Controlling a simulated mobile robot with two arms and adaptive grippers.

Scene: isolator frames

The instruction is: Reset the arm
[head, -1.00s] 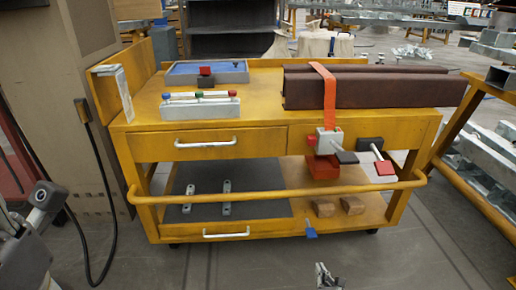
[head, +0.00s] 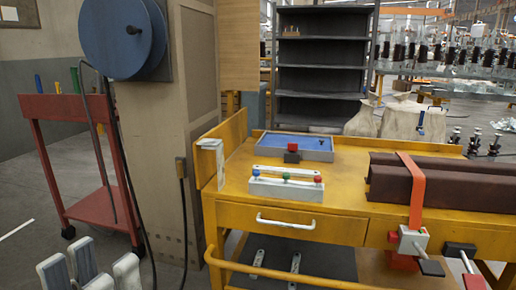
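My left gripper (head: 97,268) shows at the bottom left of the head view, its pale grey fingers pointing up. There is a gap between the fingers and nothing is seen between them. It is left of the yellow workbench cart (head: 340,224) and apart from it. The lower part of this gripper and its arm are cut off by the picture's edge. My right gripper is not in view.
A cardboard-brown column with a blue reel (head: 124,38) and hanging black hose stands left of the cart. A red trolley (head: 100,208) is at the far left. The cart carries a blue tray (head: 270,142), a rack (head: 286,189) and strapped brown beams (head: 445,185).

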